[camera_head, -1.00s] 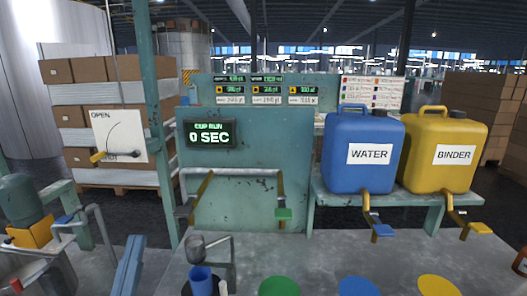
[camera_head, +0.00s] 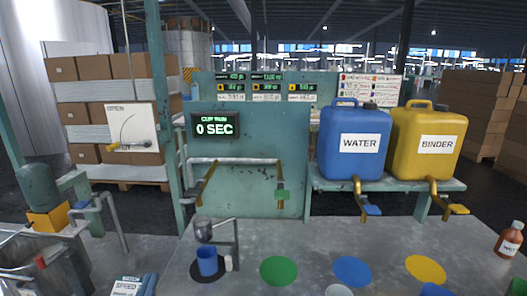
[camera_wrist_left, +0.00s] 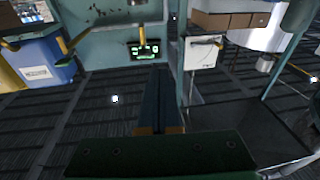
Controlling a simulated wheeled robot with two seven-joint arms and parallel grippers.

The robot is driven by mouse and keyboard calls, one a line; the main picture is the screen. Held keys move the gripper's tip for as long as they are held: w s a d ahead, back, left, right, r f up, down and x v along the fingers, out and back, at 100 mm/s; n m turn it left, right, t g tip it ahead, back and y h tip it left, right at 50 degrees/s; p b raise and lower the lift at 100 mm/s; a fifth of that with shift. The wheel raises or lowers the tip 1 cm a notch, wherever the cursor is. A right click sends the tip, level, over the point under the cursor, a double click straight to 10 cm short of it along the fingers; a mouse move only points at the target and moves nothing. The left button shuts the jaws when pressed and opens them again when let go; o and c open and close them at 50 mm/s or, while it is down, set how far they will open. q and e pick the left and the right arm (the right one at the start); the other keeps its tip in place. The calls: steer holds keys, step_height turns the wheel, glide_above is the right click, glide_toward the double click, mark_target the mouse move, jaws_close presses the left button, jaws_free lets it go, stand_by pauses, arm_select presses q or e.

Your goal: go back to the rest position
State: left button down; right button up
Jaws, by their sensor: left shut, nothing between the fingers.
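My left gripper (camera_head: 149,281) shows only as a small blue tip at the bottom edge of the head view, just right of a "SPEED" label. My right gripper is not in either view.
On the grey bench (camera_head: 300,240), a blue cup (camera_head: 207,261) stands on a dark disc under a small metal funnel (camera_head: 203,229). Green (camera_head: 279,270), blue (camera_head: 352,271) and yellow discs lie to its right. The WATER (camera_head: 354,142) and BINDER (camera_head: 424,142) containers stand on the shelf behind.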

arm_select(q)
steer(key=s+d+f+m+g, duration=0.1)
steer(key=s+f+g, duration=0.25)
steer(key=f, duration=0.35)
steer(key=s+d+f+g, duration=0.1)
steer(key=s+f+g, duration=0.1)
steer(key=f+g, duration=0.45)
steer(key=s+d+f+m+g+h, duration=0.2)
steer(key=s+f+g, duration=0.4)
steer(key=s+f, duration=0.6)
steer(key=s+f+g+b, duration=0.1)
steer(key=s+f+b, duration=0.25)
steer(key=f, duration=1.55)
steer(key=s+a+f+g+b, duration=0.1)
steer(key=s+a+f, duration=0.1)
steer(key=s+f, duration=0.8)
steer(key=shift+s+f+m, duration=0.4)
steer(key=shift+s, duration=0.7)
